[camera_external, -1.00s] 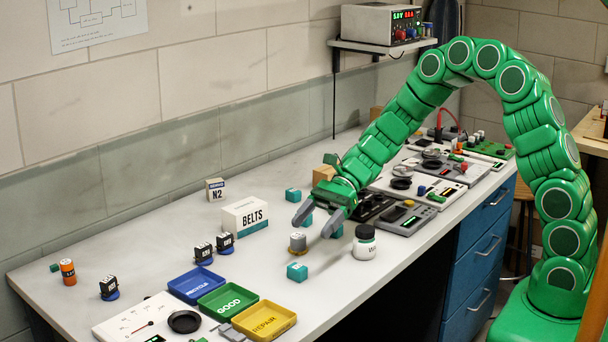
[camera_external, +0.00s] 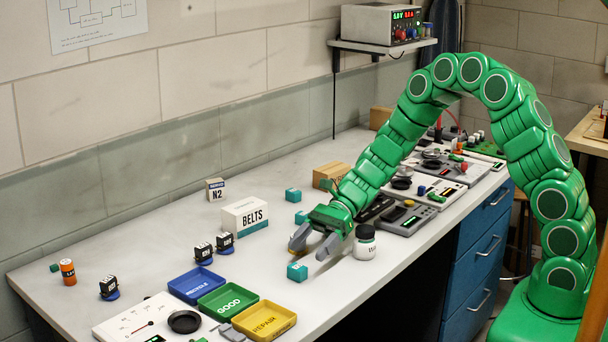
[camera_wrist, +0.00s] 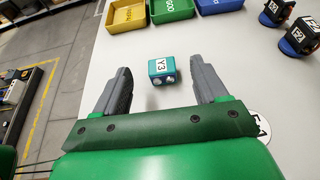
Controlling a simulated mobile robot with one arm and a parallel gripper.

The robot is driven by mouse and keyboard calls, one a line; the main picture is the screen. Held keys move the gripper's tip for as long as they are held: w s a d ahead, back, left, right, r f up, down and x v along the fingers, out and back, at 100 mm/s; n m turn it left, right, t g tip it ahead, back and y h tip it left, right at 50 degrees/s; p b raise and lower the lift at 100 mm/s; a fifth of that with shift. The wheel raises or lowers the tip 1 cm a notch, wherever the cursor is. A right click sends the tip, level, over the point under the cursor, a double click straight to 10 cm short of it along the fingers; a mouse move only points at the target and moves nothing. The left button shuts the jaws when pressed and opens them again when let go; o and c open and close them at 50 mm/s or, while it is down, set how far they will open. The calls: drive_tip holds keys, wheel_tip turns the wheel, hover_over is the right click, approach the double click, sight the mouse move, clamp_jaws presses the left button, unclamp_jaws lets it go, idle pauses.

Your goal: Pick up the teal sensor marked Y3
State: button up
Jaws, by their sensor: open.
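The teal sensor marked Y3 (camera_wrist: 162,70) sits on the bench in the wrist view, its white label facing up. It is between the lines of my two fingers, just beyond their tips, with a gap on each side. In the external view, a teal block (camera_external: 297,271) in front of my fingers appears to be this sensor. My gripper (camera_external: 312,246) is open and empty, low over the bench behind the block; its spread fingers (camera_wrist: 160,76) also show in the wrist view. Two other teal blocks (camera_external: 293,194) stand farther back; their labels cannot be read.
A white jar with a black lid (camera_external: 364,244) stands close right of my gripper. A round labelled top (camera_wrist: 258,122) is partly hidden beside my right finger. Blue, green and yellow trays (camera_external: 264,320) lie to the front left. A BELTS box (camera_external: 245,216) stands behind.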

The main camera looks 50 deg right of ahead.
sight(297, 266)
drive_tip(key=shift+a+f, duration=0.85)
drive_tip(key=shift+f, duration=0.3)
drive_tip(key=shift+a+f, duration=0.2)
drive_tip(key=shift+a, duration=0.35)
drive_tip(key=shift+c, duration=0.3)
drive_tip(key=c, duration=1.1)
drive_tip(key=shift+r, duration=0.1)
